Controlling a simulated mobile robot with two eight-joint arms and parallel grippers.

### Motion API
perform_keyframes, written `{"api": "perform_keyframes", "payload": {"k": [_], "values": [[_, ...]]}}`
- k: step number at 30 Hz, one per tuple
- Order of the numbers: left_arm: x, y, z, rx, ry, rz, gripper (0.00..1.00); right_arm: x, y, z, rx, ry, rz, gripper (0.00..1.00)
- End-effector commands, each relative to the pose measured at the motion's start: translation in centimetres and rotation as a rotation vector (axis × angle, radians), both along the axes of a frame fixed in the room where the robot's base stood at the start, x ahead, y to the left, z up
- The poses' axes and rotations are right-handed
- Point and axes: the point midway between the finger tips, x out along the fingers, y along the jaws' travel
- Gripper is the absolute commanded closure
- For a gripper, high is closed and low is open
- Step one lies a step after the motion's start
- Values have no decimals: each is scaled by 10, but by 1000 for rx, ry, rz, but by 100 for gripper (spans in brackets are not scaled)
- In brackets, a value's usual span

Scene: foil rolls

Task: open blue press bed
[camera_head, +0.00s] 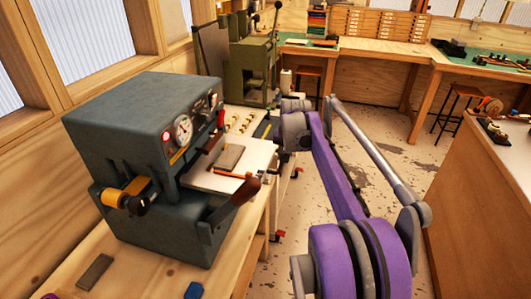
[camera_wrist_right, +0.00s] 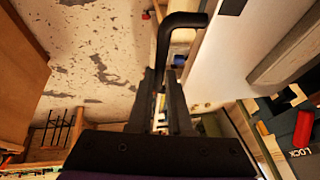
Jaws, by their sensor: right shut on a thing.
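The blue press (camera_head: 140,130) is a dark blue-grey box with gauges, standing on the wooden bench at left. Its white bed (camera_head: 211,181) sticks out of the front opening, and a flat grey block (camera_head: 229,157) lies on it. The bed also shows in the right wrist view (camera_wrist_right: 225,75), with the block (camera_wrist_right: 290,50) on it. My right gripper (camera_wrist_right: 165,105) is shut on a black bent handle (camera_wrist_right: 163,45) beside the bed's edge. In the head view my right gripper (camera_head: 278,142) is at the bed's far right edge, its fingertips hard to make out. My left gripper is not in view.
A lever with a dark red-brown grip (camera_head: 245,191) juts out at the press's front. A green machine (camera_head: 253,70) stands behind on the bench. A red part marked LOCK (camera_wrist_right: 303,130) shows in the wrist view. The floor (camera_head: 385,160) at right is open.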

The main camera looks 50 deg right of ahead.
Motion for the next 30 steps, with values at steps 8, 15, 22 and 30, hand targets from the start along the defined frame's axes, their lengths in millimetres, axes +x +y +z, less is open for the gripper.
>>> {"api": "perform_keyframes", "payload": {"k": [8,15,22,30], "values": [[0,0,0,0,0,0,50,-27,-14,0,1,1,-1,100],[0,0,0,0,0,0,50,-32,-16,0,0,1,0,100],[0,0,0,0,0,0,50,-31,-16,0,0,1,0,100],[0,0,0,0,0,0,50,-31,-16,0,1,0,0,70]]}}
